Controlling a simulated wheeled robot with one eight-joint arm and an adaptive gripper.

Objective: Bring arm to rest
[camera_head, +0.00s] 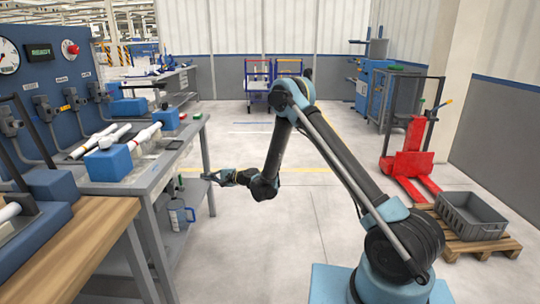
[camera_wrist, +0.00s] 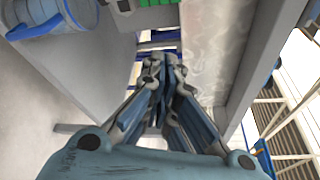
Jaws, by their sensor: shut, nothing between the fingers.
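My arm reaches from its base at the lower right, up to a raised elbow and down towards the left, in the head view. My gripper (camera_head: 212,177) is at its end, beside the right edge of the grey workbench (camera_head: 160,165) and below the bench top. In the wrist view my gripper (camera_wrist: 165,65) shows its fingers together with nothing between them. Light pipes (camera_head: 144,134) lie on the bench, one with its end at a blue block (camera_head: 108,162).
A red pallet jack (camera_head: 408,160) and a grey crate (camera_head: 472,212) on a pallet stand at right.

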